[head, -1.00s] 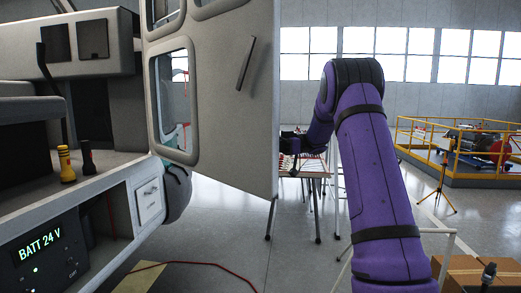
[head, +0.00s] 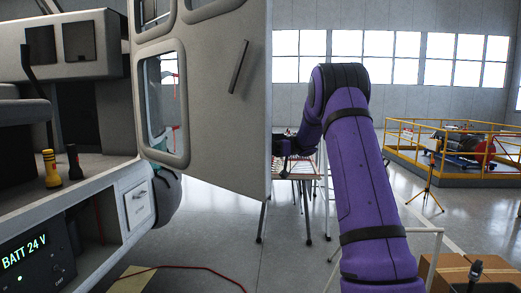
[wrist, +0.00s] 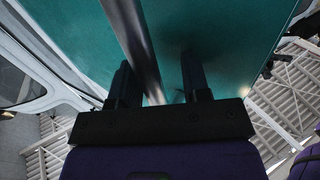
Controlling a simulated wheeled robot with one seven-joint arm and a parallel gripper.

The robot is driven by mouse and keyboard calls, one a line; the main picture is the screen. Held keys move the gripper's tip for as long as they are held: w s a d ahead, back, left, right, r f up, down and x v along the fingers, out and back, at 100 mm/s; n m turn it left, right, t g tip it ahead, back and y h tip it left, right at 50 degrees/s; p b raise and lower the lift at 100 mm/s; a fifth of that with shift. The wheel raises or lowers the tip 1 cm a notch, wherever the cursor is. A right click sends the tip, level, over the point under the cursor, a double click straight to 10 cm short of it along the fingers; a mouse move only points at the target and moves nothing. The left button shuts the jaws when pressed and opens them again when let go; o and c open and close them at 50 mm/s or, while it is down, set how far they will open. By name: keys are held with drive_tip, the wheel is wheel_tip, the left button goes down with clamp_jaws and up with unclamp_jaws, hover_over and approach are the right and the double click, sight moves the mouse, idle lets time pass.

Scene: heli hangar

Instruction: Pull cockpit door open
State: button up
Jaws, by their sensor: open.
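The cockpit door (head: 215,105) stands swung out, its pale inner side facing me in the head view, with a window on its left and a dark slanted handle (head: 238,67). In the wrist view the door's teal outer skin (wrist: 220,30) fills the top, crossed by a grey metal bar handle (wrist: 133,35). My gripper (wrist: 158,82) is open, with one finger on each side of the bar. I cannot tell whether either finger touches it. In the head view my gripper is mostly hidden behind the door's right edge.
The cockpit interior is at left, with a yellow flashlight (head: 51,168) and a display panel (head: 30,255). A table (head: 292,178) stands behind my arm. A yellow-railed platform (head: 455,165), a tripod (head: 428,185) and a cardboard box (head: 450,272) are at right.

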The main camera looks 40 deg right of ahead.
drive_tip(key=shift+d, duration=0.1)
drive_tip(key=v, duration=1)
drive_tip(key=shift+d, duration=0.3)
drive_tip(key=shift+s, duration=0.1)
